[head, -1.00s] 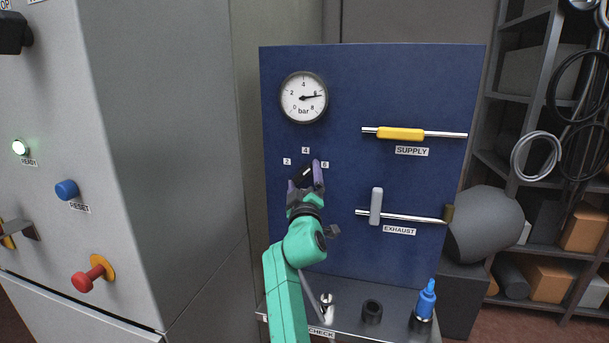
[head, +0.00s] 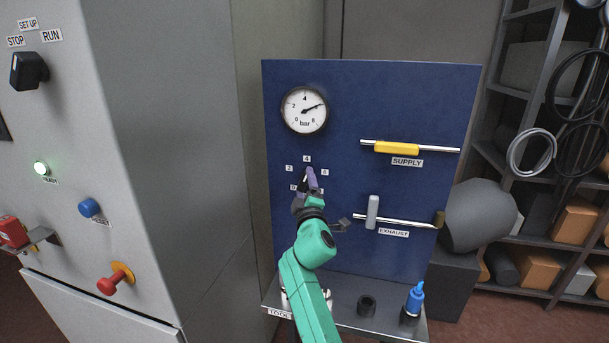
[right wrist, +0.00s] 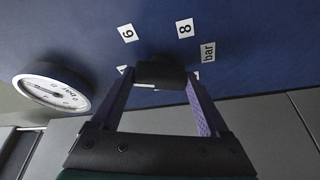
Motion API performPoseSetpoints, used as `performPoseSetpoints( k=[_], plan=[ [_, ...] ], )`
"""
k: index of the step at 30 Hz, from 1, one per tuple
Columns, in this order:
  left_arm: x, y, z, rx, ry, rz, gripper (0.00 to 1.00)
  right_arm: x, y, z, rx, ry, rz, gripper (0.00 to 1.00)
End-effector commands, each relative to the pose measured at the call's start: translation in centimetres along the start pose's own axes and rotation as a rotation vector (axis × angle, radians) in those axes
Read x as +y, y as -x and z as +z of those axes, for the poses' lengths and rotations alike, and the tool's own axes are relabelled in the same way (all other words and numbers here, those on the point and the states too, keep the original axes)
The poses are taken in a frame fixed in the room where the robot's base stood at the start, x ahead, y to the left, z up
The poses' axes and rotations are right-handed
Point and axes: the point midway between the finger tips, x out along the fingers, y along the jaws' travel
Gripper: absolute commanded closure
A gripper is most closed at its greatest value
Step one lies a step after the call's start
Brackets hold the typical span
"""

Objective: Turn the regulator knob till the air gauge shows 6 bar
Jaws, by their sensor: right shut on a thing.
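The air gauge (head: 304,110) is a round white dial at the top left of the blue panel. Its needle points right and slightly up, at about the 6 mark. The regulator knob (right wrist: 160,74) is black with a white line, below the gauge among number labels. My right gripper (head: 308,181) is shut on the knob, its purple fingers on either side; these fingers also show in the right wrist view (right wrist: 160,105). In the head view the gripper hides much of the knob. My left gripper is not in view.
The yellow SUPPLY handle (head: 396,148) and grey EXHAUST handle (head: 372,212) sit on the panel's right half. A shelf below holds a blue-capped bottle (head: 415,300) and a black ring (head: 367,305). A grey cabinet (head: 130,130) with buttons stands at left.

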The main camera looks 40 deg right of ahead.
Motion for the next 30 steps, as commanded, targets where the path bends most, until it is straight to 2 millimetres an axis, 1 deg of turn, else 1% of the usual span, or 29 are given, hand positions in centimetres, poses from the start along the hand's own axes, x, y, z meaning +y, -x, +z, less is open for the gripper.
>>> performPoseSetpoints(
  k=[1,6,7,8,16,20,23,26,30],
  plan=[
    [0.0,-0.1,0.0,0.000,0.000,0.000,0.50,0.3,0.0,0.0,0.000,0.001,0.008,0.77],
    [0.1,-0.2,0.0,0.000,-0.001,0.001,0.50,0.3,0.0,0.1,0.000,0.000,0.010,0.77],
    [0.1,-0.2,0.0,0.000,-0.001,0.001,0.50,0.3,0.0,0.1,0.000,0.000,0.010,0.10],
    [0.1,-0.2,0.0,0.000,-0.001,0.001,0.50,0.3,0.0,0.1,0.000,-0.001,0.010,0.00],
    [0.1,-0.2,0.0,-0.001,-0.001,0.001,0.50,0.1,0.1,0.0,0.001,-0.001,0.007,0.00],
    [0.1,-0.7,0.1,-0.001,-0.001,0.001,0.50,-0.1,1.4,0.1,0.001,0.001,0.006,0.00],
    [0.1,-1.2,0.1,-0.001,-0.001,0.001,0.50,-0.2,3.4,0.2,0.001,-0.002,0.005,0.00],
    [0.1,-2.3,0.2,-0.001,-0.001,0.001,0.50,-0.4,6.1,0.3,0.001,-0.002,0.005,0.00],
    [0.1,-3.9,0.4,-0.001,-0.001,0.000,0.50,-0.6,10.3,0.4,0.001,-0.002,0.005,0.00]
  ],
)
